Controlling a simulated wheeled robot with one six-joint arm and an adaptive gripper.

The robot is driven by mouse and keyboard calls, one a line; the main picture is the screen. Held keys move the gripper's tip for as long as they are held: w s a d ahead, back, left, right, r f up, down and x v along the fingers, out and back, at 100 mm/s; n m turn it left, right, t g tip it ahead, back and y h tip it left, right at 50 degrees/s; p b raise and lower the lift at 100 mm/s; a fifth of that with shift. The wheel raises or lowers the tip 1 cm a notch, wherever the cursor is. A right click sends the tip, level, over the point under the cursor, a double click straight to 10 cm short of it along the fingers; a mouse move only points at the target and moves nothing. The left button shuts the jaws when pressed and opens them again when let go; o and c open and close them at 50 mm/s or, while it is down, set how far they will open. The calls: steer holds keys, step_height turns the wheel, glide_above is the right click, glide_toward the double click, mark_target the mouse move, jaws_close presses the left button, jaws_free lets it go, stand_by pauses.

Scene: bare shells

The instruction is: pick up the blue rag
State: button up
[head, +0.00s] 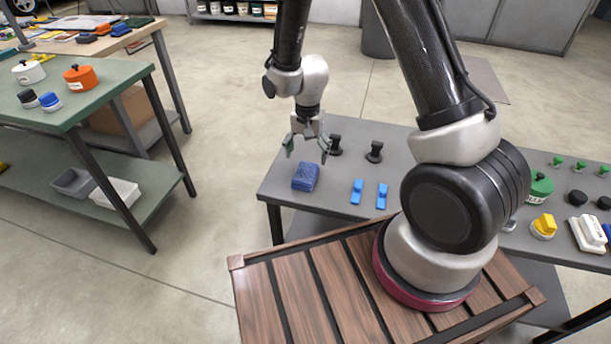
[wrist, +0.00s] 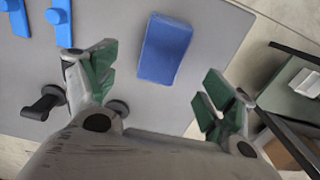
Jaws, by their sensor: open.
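The blue rag (head: 305,177) is a folded, dark blue block-shaped bundle lying on the grey table near its left end. It also shows in the wrist view (wrist: 165,50), beyond the fingertips and between them sideways. My gripper (head: 307,148) is above the table, over the rag's far side. In the wrist view its two green-padded fingers (wrist: 160,88) are spread wide with nothing between them. The gripper is apart from the rag.
Two light blue items (head: 357,191) lie right of the rag. Two black knobbed items (head: 374,151) stand behind, close to my gripper. The grey table's (head: 278,186) left edge is near the rag. A green workbench (head: 120,95) stands at left, across open floor.

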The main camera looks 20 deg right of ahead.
mark_target(306, 172)
steer(key=f, duration=0.8)
steer(key=shift+w+a+f, duration=0.1)
steer(key=shift+a, duration=0.1)
steer(key=c, duration=1)
